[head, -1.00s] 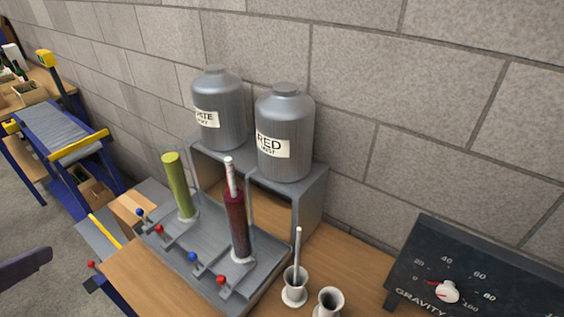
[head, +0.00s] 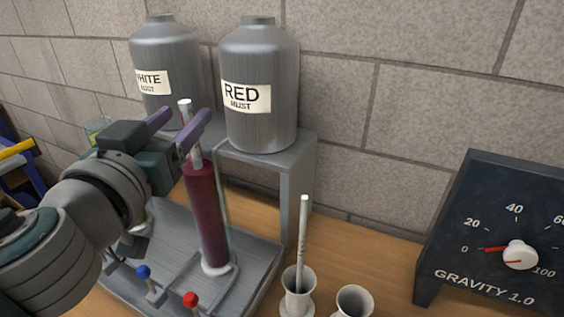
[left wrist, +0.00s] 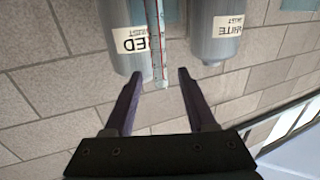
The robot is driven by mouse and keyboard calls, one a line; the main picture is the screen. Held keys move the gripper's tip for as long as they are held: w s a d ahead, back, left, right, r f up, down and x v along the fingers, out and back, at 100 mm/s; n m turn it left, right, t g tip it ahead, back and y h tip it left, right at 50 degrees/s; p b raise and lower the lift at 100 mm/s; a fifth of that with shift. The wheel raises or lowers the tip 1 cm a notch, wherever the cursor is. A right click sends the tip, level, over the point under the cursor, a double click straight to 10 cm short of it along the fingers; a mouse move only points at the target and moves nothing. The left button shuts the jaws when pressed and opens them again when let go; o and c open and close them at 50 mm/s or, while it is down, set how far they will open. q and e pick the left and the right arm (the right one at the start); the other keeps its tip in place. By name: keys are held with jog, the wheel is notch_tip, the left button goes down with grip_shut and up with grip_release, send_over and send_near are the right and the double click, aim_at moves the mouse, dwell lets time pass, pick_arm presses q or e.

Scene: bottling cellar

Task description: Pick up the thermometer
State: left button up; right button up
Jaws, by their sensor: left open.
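A pale rod with a white top (head: 184,105) stands in the tall cylinder of red liquid (head: 207,215). In the left wrist view a slim rod with red marks (left wrist: 158,45) shows between the fingers. A thinner white rod (head: 303,235) leans slightly in a small white cup (head: 297,291). I cannot tell for sure which rod is the thermometer. My left gripper (head: 186,115) is open, its fingers on either side of the rod above the red cylinder; I see no clear contact. My right gripper is not in view.
Steel tanks labelled White (head: 165,55) and Red (head: 258,110) stand on a grey shelf (head: 300,165) close behind the gripper. A second white cup (head: 353,302) and a dark gravity dial (head: 500,235) stand to the right. A grey tray (head: 262,270) has blue and red knobs.

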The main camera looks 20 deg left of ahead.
pick_arm(q)
jog(key=x, duration=0.5)
jog(key=shift+w+a+p, duration=0.15)
jog(key=shift+w+p, duration=0.15)
jog(key=shift+w, duration=0.05)
grip_shut()
dwell(0.3)
